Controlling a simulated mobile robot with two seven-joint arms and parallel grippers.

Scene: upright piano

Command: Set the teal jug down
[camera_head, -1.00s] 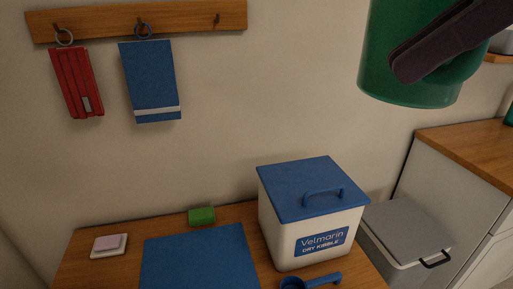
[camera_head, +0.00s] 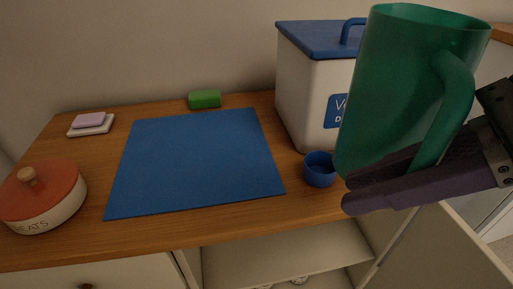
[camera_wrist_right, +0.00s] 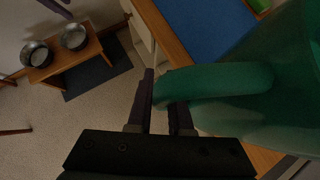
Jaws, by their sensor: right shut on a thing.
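The teal jug (camera_head: 400,85) is at the right in the head view, held slightly tilted. It hides part of the kibble bin, and its lower edge appears close to the blue scoop; the gap to the counter is hard to judge. My right gripper (camera_head: 352,192) is shut on the jug's handle (camera_wrist_right: 215,82), with the fingers on either side of it. The jug body (camera_wrist_right: 285,85) fills the right of the wrist view. A dark purple piece (camera_wrist_right: 54,9) at the top left there may be part of my left gripper; its jaws cannot be made out.
The wooden counter (camera_head: 90,235) holds a blue mat (camera_head: 195,165), bare on top. Around it are a red-lidded treats pot (camera_head: 45,205), a soap dish (camera_head: 92,125), a green sponge (camera_head: 205,99), the kibble bin (camera_head: 300,95) and a blue scoop (camera_head: 320,172). Bowls (camera_wrist_right: 74,37) sit on a low stand.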

